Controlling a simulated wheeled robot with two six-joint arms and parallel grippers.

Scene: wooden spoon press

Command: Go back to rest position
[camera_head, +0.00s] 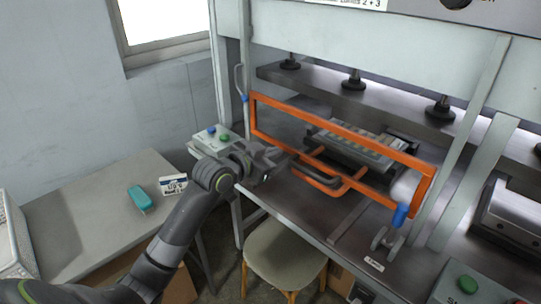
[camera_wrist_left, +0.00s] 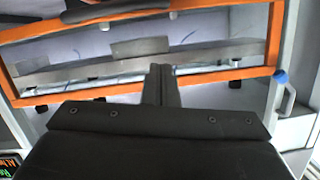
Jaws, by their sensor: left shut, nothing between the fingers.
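My left gripper (camera_head: 272,160) is in front of the orange guard frame (camera_head: 345,128) of the press. Its fingers also show in the left wrist view (camera_wrist_left: 162,84), shut together with nothing between them. They point toward the opening of the orange frame (camera_wrist_left: 210,79). In the head view the gripper is close to the left end of the dark grip of the frame's orange handle (camera_head: 352,183); I cannot tell whether they touch. My right gripper is not in view.
The press table (camera_head: 300,203) lies below the frame, with a tool plate (camera_head: 352,145) behind it. A stool (camera_head: 285,252) stands below.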

